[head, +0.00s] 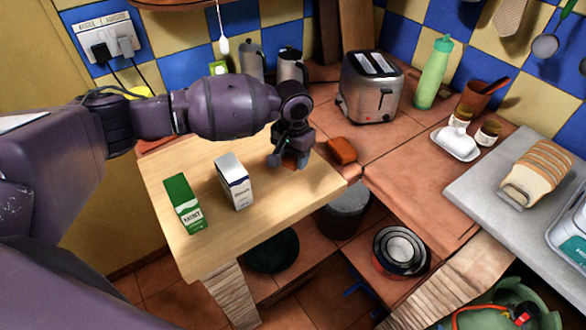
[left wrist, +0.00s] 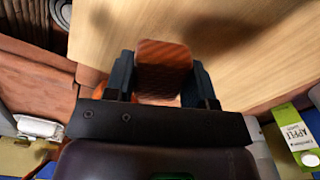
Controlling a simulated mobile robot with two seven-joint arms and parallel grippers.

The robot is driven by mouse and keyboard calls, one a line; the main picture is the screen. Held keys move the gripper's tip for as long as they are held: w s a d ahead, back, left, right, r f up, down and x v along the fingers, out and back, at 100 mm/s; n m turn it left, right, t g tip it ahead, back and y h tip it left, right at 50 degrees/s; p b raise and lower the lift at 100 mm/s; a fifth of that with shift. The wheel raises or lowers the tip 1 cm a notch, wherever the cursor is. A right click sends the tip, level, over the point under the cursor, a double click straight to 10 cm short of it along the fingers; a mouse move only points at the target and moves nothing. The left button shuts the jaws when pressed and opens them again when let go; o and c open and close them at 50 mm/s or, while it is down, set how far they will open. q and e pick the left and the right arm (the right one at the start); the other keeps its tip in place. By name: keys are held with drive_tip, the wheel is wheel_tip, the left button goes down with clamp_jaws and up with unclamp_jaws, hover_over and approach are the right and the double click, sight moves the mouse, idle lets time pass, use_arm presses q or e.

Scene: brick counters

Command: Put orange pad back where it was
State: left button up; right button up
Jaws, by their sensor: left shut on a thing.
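My left gripper (head: 289,160) is over the right part of the wooden board table in the head view, pointing down. It is shut on the orange pad (head: 289,162), of which only a small patch shows between the fingers. In the left wrist view the pad (left wrist: 164,54) is a ribbed orange-brown piece between the two dark fingers (left wrist: 163,82), with the pale wood beyond it. I cannot tell whether the pad touches the wood. My right gripper is in neither view.
An orange-brown block (head: 342,151) lies on the tiled counter, right of the gripper. A toaster (head: 371,93) stands behind it. The wood's front right is clear.

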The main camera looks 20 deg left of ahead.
sight(293, 175)
use_arm(q)
drive_tip(key=shift+f, duration=0.45)
wheel_tip(293, 175, down, 4)
drive_tip(key=shift+r, duration=0.1)
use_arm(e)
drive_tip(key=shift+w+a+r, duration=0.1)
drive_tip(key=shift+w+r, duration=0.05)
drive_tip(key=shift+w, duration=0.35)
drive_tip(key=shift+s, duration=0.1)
use_arm(q)
drive_tip(key=o, duration=0.9)
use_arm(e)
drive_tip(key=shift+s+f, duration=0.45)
